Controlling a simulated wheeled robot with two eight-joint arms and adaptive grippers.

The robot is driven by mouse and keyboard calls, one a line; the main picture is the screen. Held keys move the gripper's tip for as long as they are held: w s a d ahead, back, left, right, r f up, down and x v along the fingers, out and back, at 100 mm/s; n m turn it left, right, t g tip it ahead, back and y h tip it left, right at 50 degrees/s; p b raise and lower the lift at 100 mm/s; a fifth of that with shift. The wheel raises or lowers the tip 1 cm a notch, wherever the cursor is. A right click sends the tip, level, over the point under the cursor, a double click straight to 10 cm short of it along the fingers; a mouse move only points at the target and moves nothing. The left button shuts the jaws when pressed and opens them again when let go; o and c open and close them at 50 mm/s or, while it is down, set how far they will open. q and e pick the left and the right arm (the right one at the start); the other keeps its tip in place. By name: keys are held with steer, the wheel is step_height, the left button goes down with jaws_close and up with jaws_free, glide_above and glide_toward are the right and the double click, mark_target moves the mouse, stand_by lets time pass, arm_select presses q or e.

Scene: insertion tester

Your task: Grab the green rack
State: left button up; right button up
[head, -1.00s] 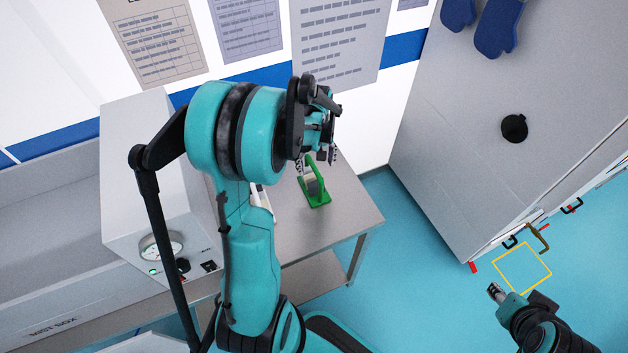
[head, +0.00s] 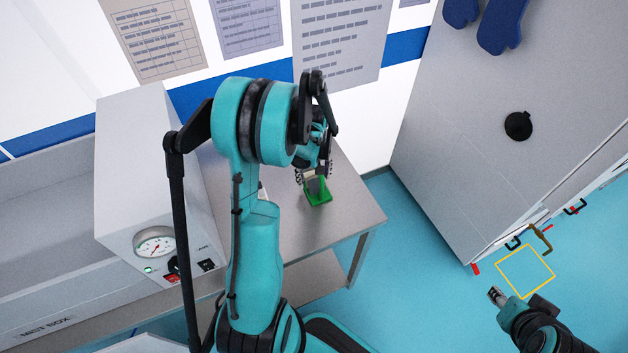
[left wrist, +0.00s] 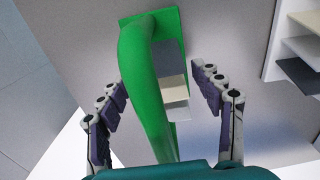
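The green rack (head: 319,195) stands on the metal table, with its upper part hidden behind my left gripper in the head view. In the left wrist view the green rack (left wrist: 148,75) shows a thick upright handle and a base, with pale blocks beside the handle. My left gripper (left wrist: 165,95) is open, its two dark-padded fingers on either side of the handle with gaps to it. In the head view my left gripper (head: 313,172) is right above the rack. My right gripper (head: 496,294) is over the floor at the lower right, away from the rack; its finger opening is too small to judge.
The metal table (head: 345,225) has bare room around the rack. A grey mist box (head: 130,170) with a gauge stands to its left. A tall grey cabinet (head: 460,130) is at the right. A yellow square (head: 525,271) marks the blue floor.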

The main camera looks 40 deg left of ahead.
arm_select(q)
steer(key=c, duration=1.1)
steer(key=shift+r, duration=0.1)
steer(key=shift+c, duration=0.2)
